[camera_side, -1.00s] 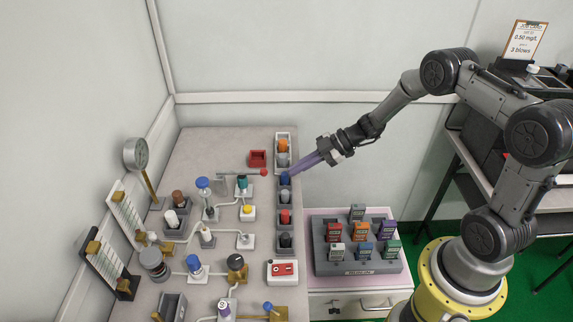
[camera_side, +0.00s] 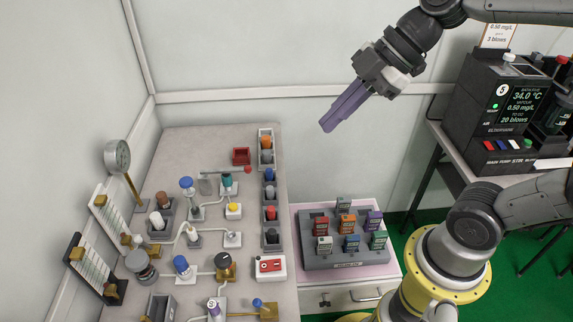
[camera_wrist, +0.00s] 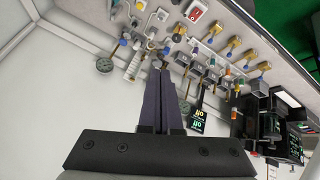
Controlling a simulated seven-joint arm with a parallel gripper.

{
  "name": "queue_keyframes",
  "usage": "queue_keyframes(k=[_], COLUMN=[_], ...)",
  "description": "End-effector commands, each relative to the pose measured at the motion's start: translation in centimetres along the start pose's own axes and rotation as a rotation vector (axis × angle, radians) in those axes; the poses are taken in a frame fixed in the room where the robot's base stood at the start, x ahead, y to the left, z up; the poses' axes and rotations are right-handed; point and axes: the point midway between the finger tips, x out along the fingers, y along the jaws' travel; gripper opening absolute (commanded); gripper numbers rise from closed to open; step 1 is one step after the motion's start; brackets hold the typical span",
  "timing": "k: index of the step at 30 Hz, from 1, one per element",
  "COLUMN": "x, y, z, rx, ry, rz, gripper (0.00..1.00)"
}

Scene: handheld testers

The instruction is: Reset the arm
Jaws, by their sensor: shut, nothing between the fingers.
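My gripper (camera_side: 336,119) is raised in the air, its purple fingers pointing down and left. The fingers are together with nothing between them. It is clear of the bench and of the grey tray of testers (camera_side: 313,263), which is below it. In the wrist view my gripper (camera_wrist: 161,75) shows its two fingers side by side, with the bench beyond them.
The bench (camera_side: 190,140) at left carries several valves, capped parts, a row of grey holders (camera_side: 267,188) and a dial gauge (camera_side: 118,156). A black display unit (camera_side: 500,100) stands on the table at right. The air around my gripper is free.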

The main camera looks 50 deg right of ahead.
Motion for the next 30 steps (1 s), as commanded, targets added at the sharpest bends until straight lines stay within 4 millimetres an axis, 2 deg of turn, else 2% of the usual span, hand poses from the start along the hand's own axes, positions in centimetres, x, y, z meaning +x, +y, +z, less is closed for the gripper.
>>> queue_keyframes(k=[3, 7, 12, 17, 24, 30], x=[-1.8, -2.9, -3.6, -3.3, -3.4, -3.4], y=[-2.5, -4.5, -6.1, -6.7, -6.5, -6.5], z=[1.9, 4.4, 7.9, 10.6, 11.2, 11.1], rx=[0.14, 0.322, 0.591, 0.841, 1.066, 1.084], ry=[-0.067, -0.13, -0.196, -0.247, -0.23, -0.227], rz=[0.057, 0.128, 0.233, 0.306, 0.359, 0.361], gripper=[0.0, 0.0, 0.0, 0.0, 0.0, 0.0])
